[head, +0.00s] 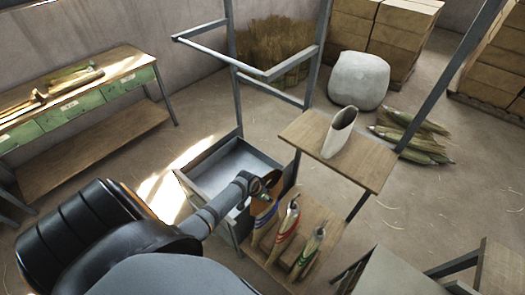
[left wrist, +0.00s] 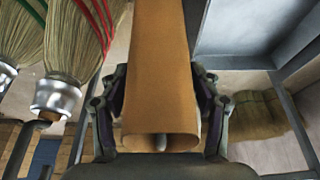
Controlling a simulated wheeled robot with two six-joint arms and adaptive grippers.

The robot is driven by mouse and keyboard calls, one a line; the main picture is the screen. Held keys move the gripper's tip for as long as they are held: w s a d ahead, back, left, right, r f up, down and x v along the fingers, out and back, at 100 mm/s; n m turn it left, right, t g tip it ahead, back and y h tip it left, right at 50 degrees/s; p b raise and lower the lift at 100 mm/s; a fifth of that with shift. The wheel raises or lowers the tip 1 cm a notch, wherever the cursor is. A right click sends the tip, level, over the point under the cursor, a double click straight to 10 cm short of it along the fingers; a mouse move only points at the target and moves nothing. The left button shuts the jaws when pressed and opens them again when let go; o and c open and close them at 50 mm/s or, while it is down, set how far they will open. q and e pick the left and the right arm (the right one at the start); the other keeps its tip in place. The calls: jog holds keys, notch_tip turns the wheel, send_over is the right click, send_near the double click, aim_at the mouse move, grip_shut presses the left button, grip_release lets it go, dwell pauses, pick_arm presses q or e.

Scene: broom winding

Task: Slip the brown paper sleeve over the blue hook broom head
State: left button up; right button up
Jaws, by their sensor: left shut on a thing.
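My left gripper (head: 262,186) is shut on the brown paper sleeve (head: 266,204). In the left wrist view the sleeve (left wrist: 158,60) runs between the fingers (left wrist: 160,115), its open end towards the camera. A small grey tip (left wrist: 160,143) shows inside that opening; I cannot tell what it belongs to. The blue-banded broom head (head: 262,226) leans on the low wooden shelf, directly below the sleeve. Its upper part is hidden by the sleeve and gripper, so how far the sleeve covers it is unclear. My right gripper is not in view.
A red-banded broom head (head: 287,230) and a green-banded one (head: 308,250) stand close to the right. A grey metal tray (head: 222,172) lies behind left. A pale open holder (head: 340,132) stands on the upper wooden shelf (head: 372,165). Grey frame posts (head: 232,75) rise nearby.

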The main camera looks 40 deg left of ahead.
pick_arm(q)
notch_tip(320, 180, up, 18)
jog(key=p, duration=0.2)
jog(key=shift+r, duration=0.15)
dwell(1.0)
